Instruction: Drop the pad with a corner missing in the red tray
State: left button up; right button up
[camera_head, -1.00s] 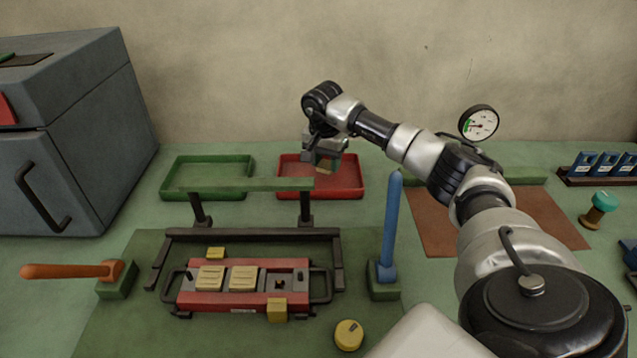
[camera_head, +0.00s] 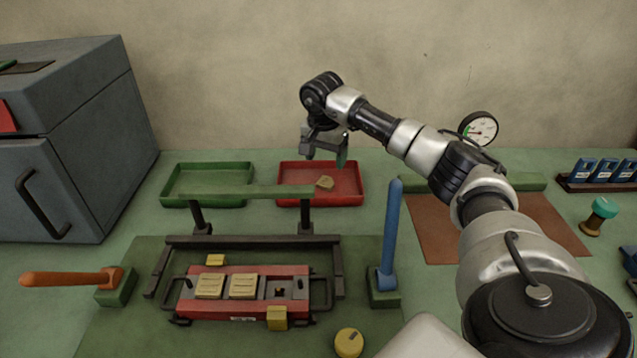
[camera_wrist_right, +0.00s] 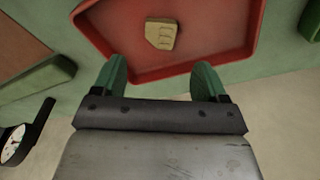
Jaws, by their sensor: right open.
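The pad with a corner missing (camera_head: 325,182) is a small tan block lying in the red tray (camera_head: 351,197) behind the green rail. In the right wrist view the pad (camera_wrist_right: 161,33) lies on the floor of the red tray (camera_wrist_right: 247,30), and one of its corners looks cut off. My right gripper (camera_head: 326,160) is above the tray, open and empty, apart from the pad. Its green fingertips (camera_wrist_right: 160,80) are spread wide in the right wrist view. My left gripper is not in view.
A green tray (camera_head: 180,185) stands left of the red one, empty. In front, a red fixture (camera_head: 242,312) holds two tan pads (camera_head: 210,286). A blue upright lever (camera_head: 391,235), an orange lever (camera_head: 70,278) and a pressure gauge (camera_head: 479,128) stand around. A grey cabinet (camera_head: 80,130) fills the left.

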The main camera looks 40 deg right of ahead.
notch_tip(320, 180, up, 7)
jog(key=shift+s+a, duration=0.2)
jog(key=shift+a, duration=0.2)
